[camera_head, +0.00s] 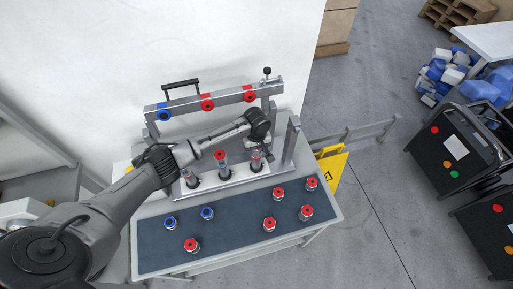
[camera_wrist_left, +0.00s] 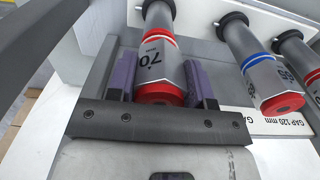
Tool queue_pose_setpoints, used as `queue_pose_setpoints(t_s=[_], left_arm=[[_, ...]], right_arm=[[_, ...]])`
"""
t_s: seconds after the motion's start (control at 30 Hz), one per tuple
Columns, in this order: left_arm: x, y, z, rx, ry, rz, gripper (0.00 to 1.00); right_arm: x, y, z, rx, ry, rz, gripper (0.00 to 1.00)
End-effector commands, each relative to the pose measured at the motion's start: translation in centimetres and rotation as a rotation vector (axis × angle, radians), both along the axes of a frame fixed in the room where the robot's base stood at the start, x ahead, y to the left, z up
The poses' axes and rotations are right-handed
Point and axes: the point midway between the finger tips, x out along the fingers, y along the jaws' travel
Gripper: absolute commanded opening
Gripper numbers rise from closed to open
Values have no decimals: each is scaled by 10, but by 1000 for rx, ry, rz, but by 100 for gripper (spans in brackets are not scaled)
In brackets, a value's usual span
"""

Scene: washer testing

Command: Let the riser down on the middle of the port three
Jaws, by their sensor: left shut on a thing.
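A grey cylinder marked 70 with red bands, seemingly the riser (camera_wrist_left: 158,55), is between the purple pads of my left gripper (camera_wrist_left: 160,82), which is shut on it. Its far end meets a black port ring (camera_wrist_left: 150,5); I cannot tell whether it is seated. In the head view my left gripper (camera_head: 258,140) is over the right-hand port of the white base (camera_head: 220,180), and the riser (camera_head: 256,155) shows below it.
A grey frame bar (camera_head: 228,100) with one blue and two red round fittings spans behind the base. Several red and blue knobbed parts, such as one red part (camera_head: 191,245), stand on the dark mat (camera_head: 235,225) in front. A grey post (camera_head: 291,145) rises just right of the ports.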

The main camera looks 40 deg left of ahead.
Motion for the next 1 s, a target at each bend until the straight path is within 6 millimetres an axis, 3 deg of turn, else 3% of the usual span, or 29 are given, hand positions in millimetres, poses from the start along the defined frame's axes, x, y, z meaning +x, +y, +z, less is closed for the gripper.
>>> queue_pose_setpoints(t_s=[0.63, 0.67, 1.0], left_arm=[[0, 0, -9, -1, -2, -1, 14], [0, 0, -9, -1, -2, -1, 48], [0, 0, -9, -1, -1, -1, 76]], right_arm=[[0, 2, -1, 7, 0, -6, 43], [0, 2, -1, 8, 0, -6, 43], [0, 3, -1, 10, -1, -7, 43]])
